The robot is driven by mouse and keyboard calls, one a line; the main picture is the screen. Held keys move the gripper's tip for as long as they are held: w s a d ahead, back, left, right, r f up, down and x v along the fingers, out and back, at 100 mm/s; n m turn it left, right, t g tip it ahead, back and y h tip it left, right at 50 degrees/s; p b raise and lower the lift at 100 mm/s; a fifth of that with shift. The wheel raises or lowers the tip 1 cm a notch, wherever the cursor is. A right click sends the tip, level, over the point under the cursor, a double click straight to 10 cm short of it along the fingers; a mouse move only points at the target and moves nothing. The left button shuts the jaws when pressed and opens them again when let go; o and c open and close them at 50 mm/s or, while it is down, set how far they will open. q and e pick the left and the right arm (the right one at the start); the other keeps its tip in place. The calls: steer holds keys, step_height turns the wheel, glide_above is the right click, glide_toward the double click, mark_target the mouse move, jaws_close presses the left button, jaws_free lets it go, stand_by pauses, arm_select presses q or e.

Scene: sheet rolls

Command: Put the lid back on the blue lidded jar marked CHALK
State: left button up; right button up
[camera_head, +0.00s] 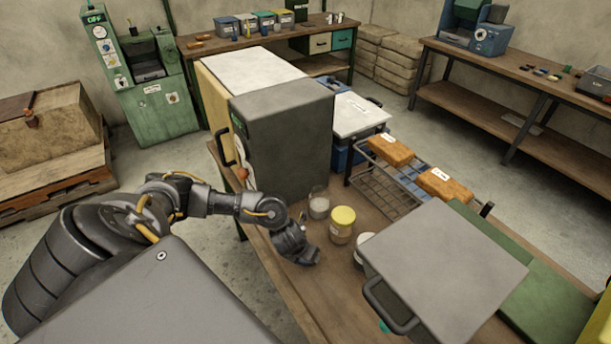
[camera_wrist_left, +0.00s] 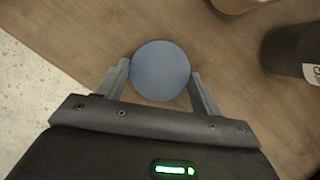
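A round blue lid (camera_wrist_left: 160,70) lies flat on the wooden table in the left wrist view. My left gripper (camera_wrist_left: 160,76) is over it, with one finger on each side of the lid and a slight gap at the tips. In the head view my left gripper (camera_head: 306,256) points down at the table's near left edge and hides the lid. A dark jar (camera_wrist_left: 284,48) with a partly cut-off white label, beginning with C, stands right of the lid in the wrist view. I cannot read the whole label. My right gripper is out of view.
A glass jar (camera_head: 318,204), a yellow-lidded jar (camera_head: 342,226) and a pale-topped jar (camera_head: 363,246) stand right of my gripper. A dark grey cabinet (camera_head: 282,140) stands behind. A large grey box (camera_head: 445,265) blocks the front right. A wire rack (camera_head: 385,187) stands beyond.

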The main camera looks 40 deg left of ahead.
arm_select(q)
steer(key=c, duration=0.4)
step_height(320, 180, up, 10)
steer(key=p, duration=0.3)
stand_by(0.3)
